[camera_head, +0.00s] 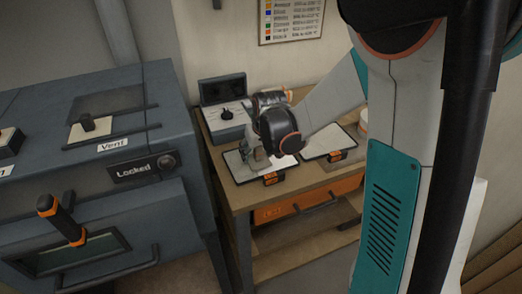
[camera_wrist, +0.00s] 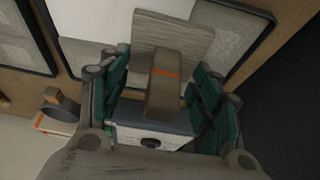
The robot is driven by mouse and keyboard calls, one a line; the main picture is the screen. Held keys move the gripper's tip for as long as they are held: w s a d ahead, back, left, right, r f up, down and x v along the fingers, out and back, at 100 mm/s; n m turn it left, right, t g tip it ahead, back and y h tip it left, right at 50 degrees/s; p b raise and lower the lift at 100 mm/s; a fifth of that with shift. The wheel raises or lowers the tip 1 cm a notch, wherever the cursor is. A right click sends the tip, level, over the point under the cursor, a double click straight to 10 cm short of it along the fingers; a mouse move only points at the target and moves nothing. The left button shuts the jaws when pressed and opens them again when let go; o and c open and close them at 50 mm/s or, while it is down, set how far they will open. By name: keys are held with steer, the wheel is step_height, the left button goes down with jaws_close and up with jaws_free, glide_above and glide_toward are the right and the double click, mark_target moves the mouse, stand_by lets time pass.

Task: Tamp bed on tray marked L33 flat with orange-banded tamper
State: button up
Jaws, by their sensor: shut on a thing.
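My gripper (camera_wrist: 160,95) is shut on a wooden tamper. The tamper's handle (camera_wrist: 163,98) carries an orange band and stands between the green fingers in the wrist view; its flat grey-brown plate (camera_wrist: 190,42) lies beyond them. In the head view my gripper (camera_head: 257,158) is over the left tray (camera_head: 236,175), which has a pale bed and an orange-framed tag. A second similar tray (camera_head: 316,158) lies to its right. I cannot read either tag, so I cannot tell which is L33. Whether the plate touches the bed is unclear.
Both trays lie on a wooden bench (camera_head: 226,190) with an orange drawer (camera_head: 290,208). A grey device (camera_head: 225,118) stands at the bench's back left. A large dark kiln-like cabinet (camera_head: 110,195) marked Vent and Locked stands left. A round container (camera_wrist: 62,108) shows at left in the wrist view.

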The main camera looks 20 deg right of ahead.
mark_target(245, 167)
steer(key=shift+a, duration=2.1)
steer(key=shift+f, duration=0.1)
steer(key=shift+f+b, duration=0.7)
steer(key=shift+b, duration=0.05)
steer(key=shift+s+f+b, duration=0.1)
steer(key=shift+f+b, duration=0.2)
steer(key=shift+r+p, duration=0.85)
steer(key=shift+r, duration=0.3)
steer(key=shift+w, duration=0.2)
